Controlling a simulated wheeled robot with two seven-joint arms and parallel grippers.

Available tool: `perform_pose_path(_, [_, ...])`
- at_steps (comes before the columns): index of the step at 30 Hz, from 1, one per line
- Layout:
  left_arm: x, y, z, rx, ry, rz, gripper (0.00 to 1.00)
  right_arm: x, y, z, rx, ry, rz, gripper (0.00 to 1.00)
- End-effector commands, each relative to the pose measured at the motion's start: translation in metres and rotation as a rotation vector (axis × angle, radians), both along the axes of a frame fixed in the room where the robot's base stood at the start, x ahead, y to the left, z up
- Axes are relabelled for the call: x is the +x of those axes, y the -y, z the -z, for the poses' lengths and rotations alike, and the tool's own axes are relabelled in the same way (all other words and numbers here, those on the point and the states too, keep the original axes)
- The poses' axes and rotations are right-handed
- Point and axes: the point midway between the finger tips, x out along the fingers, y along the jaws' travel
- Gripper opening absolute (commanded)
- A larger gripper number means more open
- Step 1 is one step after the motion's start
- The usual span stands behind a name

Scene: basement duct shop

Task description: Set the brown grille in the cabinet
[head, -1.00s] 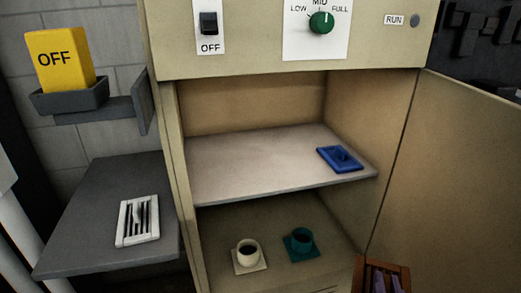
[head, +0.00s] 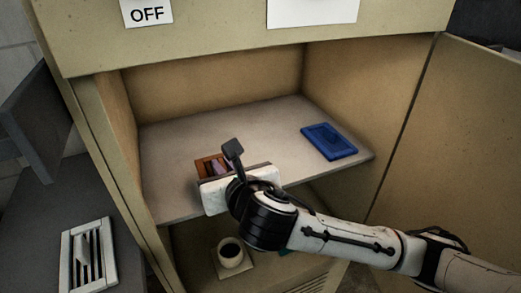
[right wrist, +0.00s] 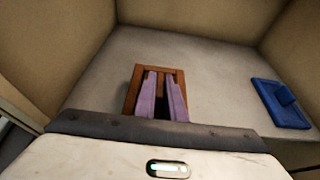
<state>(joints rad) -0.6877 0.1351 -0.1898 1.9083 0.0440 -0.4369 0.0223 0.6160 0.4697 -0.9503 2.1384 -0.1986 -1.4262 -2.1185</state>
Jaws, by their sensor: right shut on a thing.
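The brown grille (head: 203,167) is a small brown frame. It is over the front left part of the upper shelf (head: 262,130) inside the beige cabinet (head: 368,85). My right gripper (head: 220,167) reaches in from the right, shut on the grille between its purple fingers. The right wrist view shows the grille (right wrist: 136,88) around the fingertips (right wrist: 161,78), with the pale shelf behind it. The part it is held by is hidden between the fingers. I cannot tell whether the grille touches the shelf. My left gripper is not in view.
A blue grille (head: 328,141) lies at the shelf's right; it also shows in the right wrist view (right wrist: 275,108). A white grille (head: 106,250) lies on the grey side table (head: 35,205). A cup (head: 230,252) stands on the lower level. The cabinet door (head: 460,150) is open at right.

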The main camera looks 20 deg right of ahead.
Motion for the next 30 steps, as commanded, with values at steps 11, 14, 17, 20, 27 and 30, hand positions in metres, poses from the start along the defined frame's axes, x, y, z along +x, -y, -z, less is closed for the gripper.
perform_pose_path(11, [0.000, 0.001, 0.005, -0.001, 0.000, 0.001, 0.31, 0.095, 0.054, -0.042, 0.001, 0.001, -0.002, 0.00])
perform_pose_path(14, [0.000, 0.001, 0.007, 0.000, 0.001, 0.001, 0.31, 0.096, 0.055, -0.025, 0.000, -0.003, -0.002, 0.00])
perform_pose_path(17, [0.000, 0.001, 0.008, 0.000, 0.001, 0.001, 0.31, 0.095, 0.055, -0.005, 0.001, -0.003, -0.002, 0.00])
perform_pose_path(20, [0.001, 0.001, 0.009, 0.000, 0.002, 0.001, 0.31, 0.095, 0.055, 0.008, 0.001, -0.001, -0.002, 0.00])
perform_pose_path(27, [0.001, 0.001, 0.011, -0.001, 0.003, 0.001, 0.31, 0.095, 0.055, 0.029, 0.000, -0.002, -0.002, 0.00])
perform_pose_path(30, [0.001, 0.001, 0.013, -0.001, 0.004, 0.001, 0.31, 0.095, 0.055, 0.045, -0.001, -0.002, -0.001, 0.00])
